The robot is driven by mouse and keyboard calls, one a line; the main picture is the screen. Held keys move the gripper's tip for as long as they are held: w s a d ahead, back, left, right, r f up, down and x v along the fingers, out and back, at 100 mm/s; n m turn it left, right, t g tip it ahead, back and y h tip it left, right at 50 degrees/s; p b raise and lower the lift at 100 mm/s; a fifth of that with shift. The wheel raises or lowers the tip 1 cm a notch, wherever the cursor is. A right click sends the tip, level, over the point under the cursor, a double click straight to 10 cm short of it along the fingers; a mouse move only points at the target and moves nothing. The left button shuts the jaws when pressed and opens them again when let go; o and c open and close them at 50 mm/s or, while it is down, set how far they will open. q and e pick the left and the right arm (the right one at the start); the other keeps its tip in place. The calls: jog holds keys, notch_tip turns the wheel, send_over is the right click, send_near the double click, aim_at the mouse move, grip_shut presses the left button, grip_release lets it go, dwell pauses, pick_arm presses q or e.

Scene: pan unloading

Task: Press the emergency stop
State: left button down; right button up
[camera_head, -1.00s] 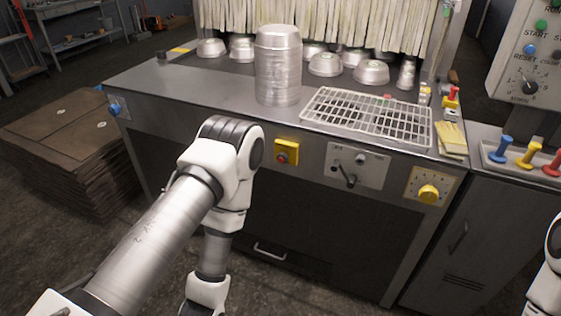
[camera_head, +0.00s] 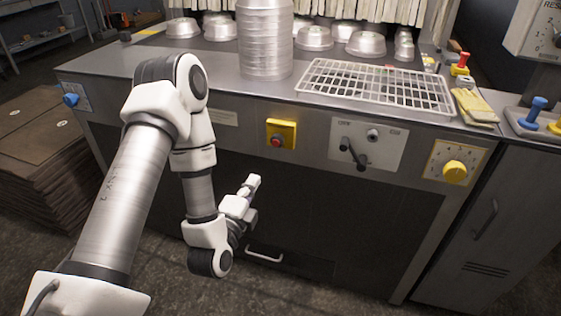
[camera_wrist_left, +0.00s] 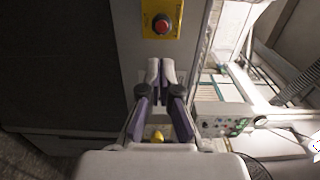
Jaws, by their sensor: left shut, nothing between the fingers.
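The emergency stop is a red button (camera_head: 276,141) on a yellow plate (camera_head: 287,126) on the front panel of the grey machine. The button also shows in the left wrist view (camera_wrist_left: 161,26), straight beyond the fingertips near the top edge. My left gripper (camera_head: 254,181) is shut and empty. It is in front of the machine, below and a little left of the button in the head view, and apart from it. In the left wrist view the fingers (camera_wrist_left: 160,68) point toward the button. My right gripper is out of view.
A stack of metal pans (camera_head: 265,45) and a white wire rack (camera_head: 375,85) stand on the machine top. A black lever (camera_head: 352,153) and a yellow knob (camera_head: 453,168) sit right of the button. A drawer handle (camera_head: 264,256) is below.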

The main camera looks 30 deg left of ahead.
pick_arm(q)
jog(key=p, duration=0.1)
send_near(275, 144)
jog(key=x, duration=0.7)
jog(key=shift+w, duration=0.1)
